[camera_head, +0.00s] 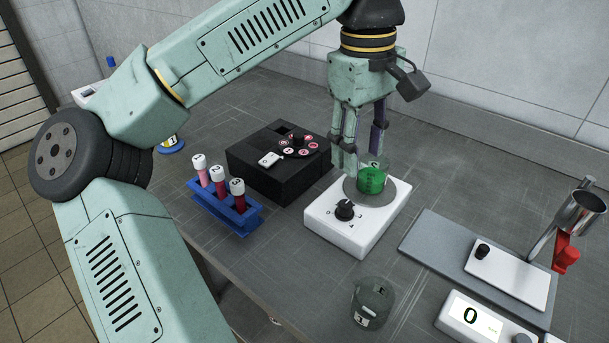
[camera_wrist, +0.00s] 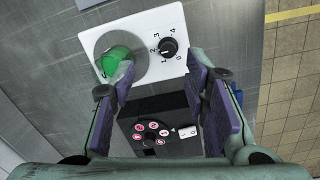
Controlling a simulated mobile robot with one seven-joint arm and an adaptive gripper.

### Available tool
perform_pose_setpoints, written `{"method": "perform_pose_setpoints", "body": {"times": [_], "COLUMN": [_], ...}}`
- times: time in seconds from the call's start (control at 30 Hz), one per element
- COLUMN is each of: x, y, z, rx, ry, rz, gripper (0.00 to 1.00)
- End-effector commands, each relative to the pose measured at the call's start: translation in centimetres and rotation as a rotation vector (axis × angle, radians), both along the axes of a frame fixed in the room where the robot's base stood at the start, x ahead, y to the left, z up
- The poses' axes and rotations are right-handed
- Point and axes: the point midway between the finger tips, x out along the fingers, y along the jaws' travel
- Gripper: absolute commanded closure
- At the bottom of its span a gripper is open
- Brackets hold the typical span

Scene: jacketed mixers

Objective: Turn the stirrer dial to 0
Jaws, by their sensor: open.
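The stirrer (camera_head: 340,236) is a white box with a round grey plate and stands on the bench below my gripper. Its black dial (camera_head: 344,209) is on the top face, at the near left corner. In the wrist view the dial (camera_wrist: 168,46) has the marks 0 to 4 around it; I cannot tell for certain which mark it points at. A glass beaker with green liquid (camera_head: 371,179) stands on the plate. My gripper (camera_head: 360,150) is open and empty above the stirrer's back part, near the beaker. In the wrist view the dial lies beyond the fingertips.
A black device with a round rotor (camera_head: 262,180) stands left of the stirrer. A blue rack with several capped tubes (camera_head: 240,222) is at the bench's near edge. An empty beaker (camera_head: 372,302) stands in front.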

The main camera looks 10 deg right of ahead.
Motion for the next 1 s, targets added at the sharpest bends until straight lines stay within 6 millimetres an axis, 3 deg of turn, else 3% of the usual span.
{"method": "perform_pose_setpoints", "body": {"times": [0.17, 0.7, 1.0], "x": [0.6, 0.5, 0.4], "y": [0.9, 0.8, 0.8], "z": [-1.0, -9.7, -10.9], "rx": [0.063, 0.057, 0.057], "ry": [-0.013, -0.012, -0.013], "rz": [-0.004, -0.002, -0.002], "gripper": [0.58, 0.58, 0.58]}}
